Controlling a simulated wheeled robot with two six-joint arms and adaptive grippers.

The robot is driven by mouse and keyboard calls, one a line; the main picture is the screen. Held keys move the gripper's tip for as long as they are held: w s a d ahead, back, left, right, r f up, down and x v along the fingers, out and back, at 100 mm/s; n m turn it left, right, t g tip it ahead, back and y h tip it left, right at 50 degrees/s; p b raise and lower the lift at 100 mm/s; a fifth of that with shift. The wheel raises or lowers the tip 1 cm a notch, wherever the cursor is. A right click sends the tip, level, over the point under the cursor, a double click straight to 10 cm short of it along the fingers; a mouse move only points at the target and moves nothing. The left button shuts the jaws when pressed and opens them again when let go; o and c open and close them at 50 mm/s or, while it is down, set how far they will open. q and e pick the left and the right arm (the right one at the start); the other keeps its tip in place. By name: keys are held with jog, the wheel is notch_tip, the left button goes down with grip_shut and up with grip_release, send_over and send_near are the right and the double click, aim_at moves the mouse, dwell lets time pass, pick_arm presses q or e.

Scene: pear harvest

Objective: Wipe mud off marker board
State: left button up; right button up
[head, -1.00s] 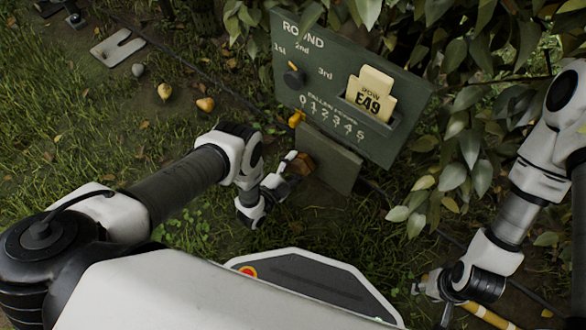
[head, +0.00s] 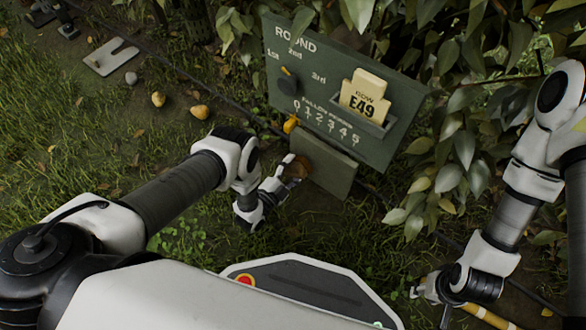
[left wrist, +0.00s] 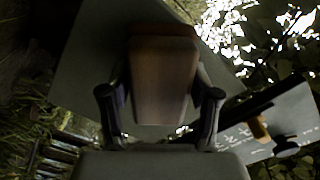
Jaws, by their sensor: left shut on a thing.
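The green marker board (head: 300,62) stands at upper centre in the head view, with "ROUND" lettering and a row of numbers. A smaller plain grey-green panel (head: 328,168) stands below it and also fills much of the left wrist view (left wrist: 85,60). My left gripper (head: 284,180) is shut on a brown block (left wrist: 163,75), held in front of the panel; I cannot tell whether they touch. The block is partly hidden in the head view. My right gripper (head: 428,290) is at lower right, by a yellow handle (head: 487,314); its grip is unclear. No mud stands out clearly.
A cream card (head: 364,97) reading "ROW E49" sits in the board's holder. An orange-yellow peg (head: 291,124) is at the board's lower left. Leafy branches (head: 455,150) crowd the right side. Two pears (head: 200,112) lie on open grass at left.

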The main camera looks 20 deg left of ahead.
pick_arm(q)
jog(key=shift+w+d, duration=0.2)
jog(key=shift+w, duration=0.25)
